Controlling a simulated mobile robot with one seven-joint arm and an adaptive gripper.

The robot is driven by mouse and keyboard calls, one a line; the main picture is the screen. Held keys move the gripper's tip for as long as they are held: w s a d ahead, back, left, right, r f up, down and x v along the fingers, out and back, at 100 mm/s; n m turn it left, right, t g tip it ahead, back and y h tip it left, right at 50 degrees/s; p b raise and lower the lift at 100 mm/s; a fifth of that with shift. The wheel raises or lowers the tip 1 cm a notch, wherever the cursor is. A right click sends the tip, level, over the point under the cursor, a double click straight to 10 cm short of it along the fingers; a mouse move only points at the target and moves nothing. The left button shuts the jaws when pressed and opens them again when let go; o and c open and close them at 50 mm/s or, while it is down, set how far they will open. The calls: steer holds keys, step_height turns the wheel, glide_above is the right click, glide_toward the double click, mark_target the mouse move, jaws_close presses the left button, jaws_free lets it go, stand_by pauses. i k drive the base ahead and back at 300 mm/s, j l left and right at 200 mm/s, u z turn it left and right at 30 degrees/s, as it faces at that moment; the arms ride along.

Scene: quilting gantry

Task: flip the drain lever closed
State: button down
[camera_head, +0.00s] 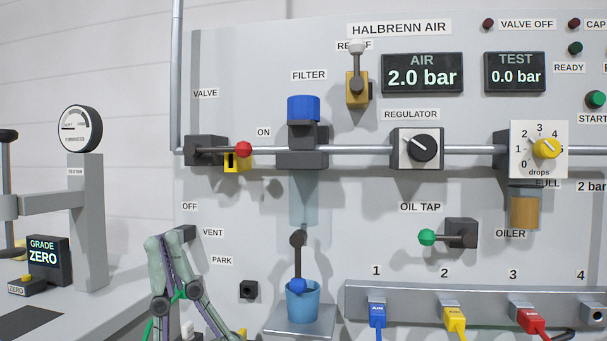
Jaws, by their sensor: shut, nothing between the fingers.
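The drain lever (298,262) hangs below the filter (303,110). It is a dark lever with a blue knob (298,285) at its lower end. It points straight down, with the knob at the mouth of a blue cup (303,304). The filter's bowl is a clear, bluish tube above the lever. My gripper (165,243) rises from the lower left, fingertips up and together, with nothing between them. It is left of the lever and apart from it, in front of the panel near the VENT label.
The cup stands on a small grey shelf (300,332). A red-knobbed valve (243,149) sits upper left of the lever, and a green-knobbed oil tap (427,237) to its right. A manifold (410,299) with coloured plugs is at lower right. A gauge stand (85,200) is at left.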

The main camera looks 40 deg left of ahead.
mark_target(298, 286)
steer(key=k+u, duration=0.1)
steer(key=u, duration=0.25)
steer(key=j+u, duration=0.1)
steer(key=u, duration=0.25)
steer(key=k+j+u, duration=0.1)
steer(key=u, duration=0.25)
